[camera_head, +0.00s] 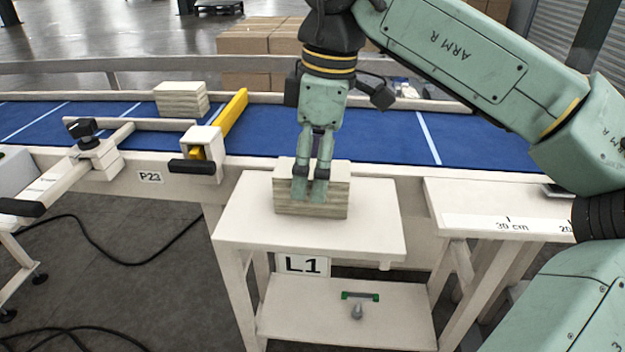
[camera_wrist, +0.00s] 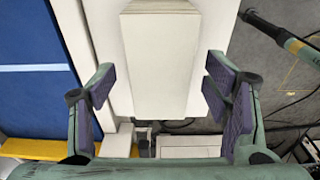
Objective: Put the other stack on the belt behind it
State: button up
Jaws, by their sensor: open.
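A stack (camera_head: 328,197) of pale layered sheets stands on a small white table (camera_head: 370,230) labelled L1. My gripper (camera_head: 320,195) is open and points down at the stack from above, its fingers overlapping the stack's front in the head view. In the wrist view the stack (camera_wrist: 160,62) lies between and ahead of the open fingers (camera_wrist: 165,95), with gaps on both sides. Another similar stack (camera_head: 181,99) rests on the blue belt (camera_head: 385,138) at the left. The belt runs behind the table.
A yellow bar (camera_head: 232,112) and a white stop block (camera_head: 203,150) stand at the belt's near rail, left of the table. A bench with a ruler strip (camera_head: 500,222) is at right. The belt behind the table is clear. Cardboard boxes (camera_head: 255,42) stand beyond.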

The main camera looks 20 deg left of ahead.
jog(key=shift+f, duration=0.35)
jog(key=shift+c, duration=0.2)
jog(key=c, duration=1.4)
jog(key=shift+r, duration=0.1)
